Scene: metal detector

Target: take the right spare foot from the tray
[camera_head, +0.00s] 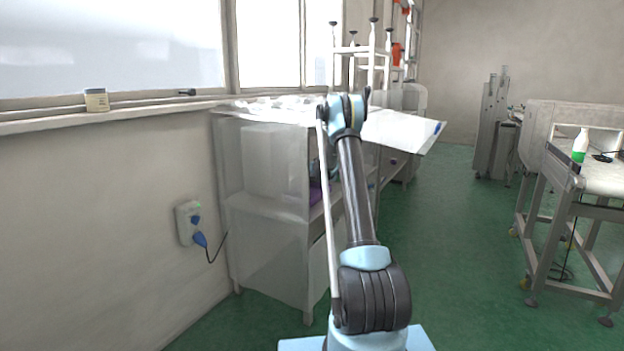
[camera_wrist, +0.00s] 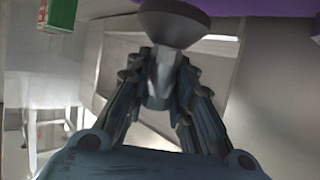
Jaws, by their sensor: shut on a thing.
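In the wrist view, my gripper (camera_wrist: 161,78) is shut on a spare foot (camera_wrist: 172,24). The foot has a wide dark grey round pad and a paler metallic stem. The stem sits between the two fingers, and the pad sticks out beyond the fingertips toward the top of the picture. In the head view, my arm rises in front of the cabinet, and I cannot make out the gripper or the held foot at its far end. I cannot clearly identify the tray in either view.
A pale cabinet (camera_head: 262,255) stands by the left wall, with white items on top. A white panel (camera_head: 405,131) lies right of my arm. A workbench (camera_head: 590,178) with a green-and-white bottle (camera_head: 580,146) stands at right. Green floor (camera_head: 455,240) between them is clear.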

